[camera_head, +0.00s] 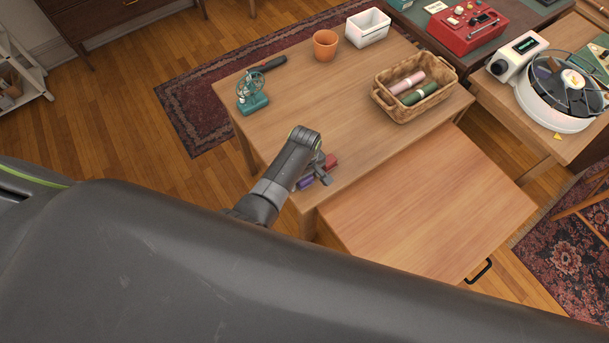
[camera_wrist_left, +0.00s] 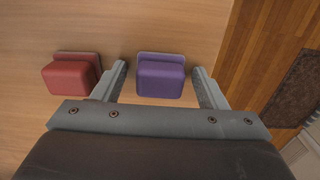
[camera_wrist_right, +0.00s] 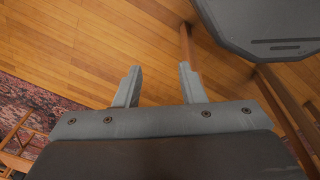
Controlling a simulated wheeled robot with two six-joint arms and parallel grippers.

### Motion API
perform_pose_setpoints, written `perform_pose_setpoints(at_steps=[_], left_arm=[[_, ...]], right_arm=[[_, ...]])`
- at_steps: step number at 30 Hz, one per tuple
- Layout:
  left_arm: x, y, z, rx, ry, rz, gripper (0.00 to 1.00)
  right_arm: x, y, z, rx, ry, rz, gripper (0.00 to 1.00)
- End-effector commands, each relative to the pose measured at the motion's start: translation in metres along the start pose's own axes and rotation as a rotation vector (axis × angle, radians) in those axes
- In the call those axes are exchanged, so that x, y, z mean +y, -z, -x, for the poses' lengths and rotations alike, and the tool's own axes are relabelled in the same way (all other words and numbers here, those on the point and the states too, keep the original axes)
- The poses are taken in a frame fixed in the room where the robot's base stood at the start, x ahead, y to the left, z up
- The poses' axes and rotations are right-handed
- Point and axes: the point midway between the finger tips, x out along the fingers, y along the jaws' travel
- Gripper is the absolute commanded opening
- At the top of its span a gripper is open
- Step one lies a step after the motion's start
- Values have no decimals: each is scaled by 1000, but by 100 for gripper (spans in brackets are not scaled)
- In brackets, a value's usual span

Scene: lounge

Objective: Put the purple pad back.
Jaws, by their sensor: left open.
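The purple pad (camera_wrist_left: 161,80) lies on the wooden table (camera_head: 290,95) near its front left corner. In the left wrist view it sits between the two open fingers of my left gripper (camera_wrist_left: 162,85), with gaps on both sides. In the head view the purple pad (camera_head: 305,183) is partly hidden by my left gripper (camera_head: 322,175). A red pad (camera_wrist_left: 72,77) lies just left of the left finger in the wrist view; in the head view it shows beside the gripper (camera_head: 330,162). My right gripper (camera_wrist_right: 158,88) is open and empty above the wooden floor.
A wide drawer-like wooden top (camera_head: 430,205) with a black handle (camera_head: 479,271) extends at the front. On the table stand a wicker basket (camera_head: 415,108) with rolls, a terracotta pot (camera_head: 325,45), a white bin (camera_head: 368,27), a small green fan (camera_head: 252,95) and a dark-handled tool (camera_head: 268,64).

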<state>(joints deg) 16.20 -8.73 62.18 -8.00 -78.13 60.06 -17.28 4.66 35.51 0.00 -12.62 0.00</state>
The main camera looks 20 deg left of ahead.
Motion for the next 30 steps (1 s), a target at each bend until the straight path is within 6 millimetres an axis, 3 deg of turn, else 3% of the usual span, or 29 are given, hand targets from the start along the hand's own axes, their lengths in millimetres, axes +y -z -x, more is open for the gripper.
perform_pose_setpoints(at_steps=[8, 21, 30], left_arm=[[1, 0, 19, 1, -2, 0, 66], [0, 0, 96, 1, -3, 0, 66], [1, 0, 122, 0, -1, 0, 66]], right_arm=[[0, 0, 4, 0, 0, 0, 36], [0, 2, 9, 1, 1, 0, 36], [-1, 2, 8, 2, 2, -1, 36]])
